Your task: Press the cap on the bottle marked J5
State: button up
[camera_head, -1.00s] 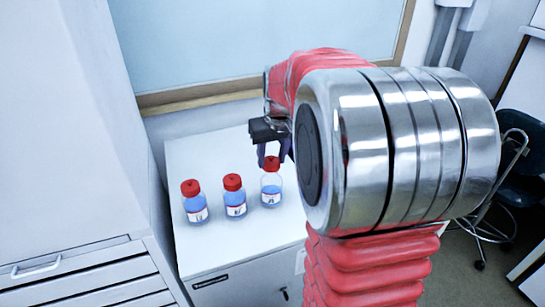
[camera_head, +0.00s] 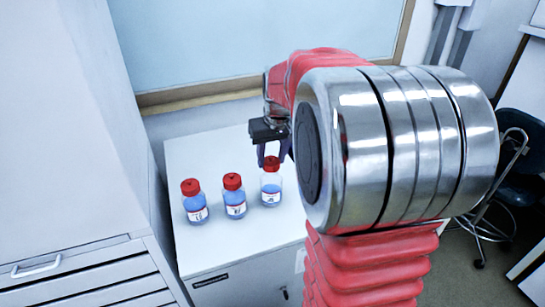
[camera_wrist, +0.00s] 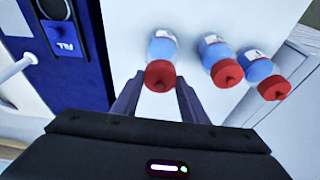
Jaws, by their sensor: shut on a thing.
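Three clear bottles with blue liquid, white labels and red caps stand upright in a row on the white cabinet top. They are the left bottle (camera_head: 195,204), the middle bottle (camera_head: 235,198) and the right bottle (camera_head: 271,187). The label marks are too small to read, so I cannot tell which is J5. My gripper (camera_head: 273,160) points down over the right bottle and is shut on its red cap (camera_head: 271,164). In the wrist view, that cap (camera_wrist: 160,75) lies between the two fingers, on top of its bottle (camera_wrist: 162,46). The other two bottles stand to its right there.
The white cabinet top (camera_head: 215,150) is clear behind the bottles. A tall white cabinet (camera_head: 70,130) stands close on the left. A wood-framed pane (camera_head: 220,45) is behind. A dark chair (camera_head: 500,180) is at the right.

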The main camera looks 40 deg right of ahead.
jog(key=o, duration=1.1)
jog(key=shift+o, duration=0.4)
jog(key=o, duration=0.4)
jog(key=shift+r, duration=0.15)
jog(key=shift+r, duration=3.4)
grip_shut()
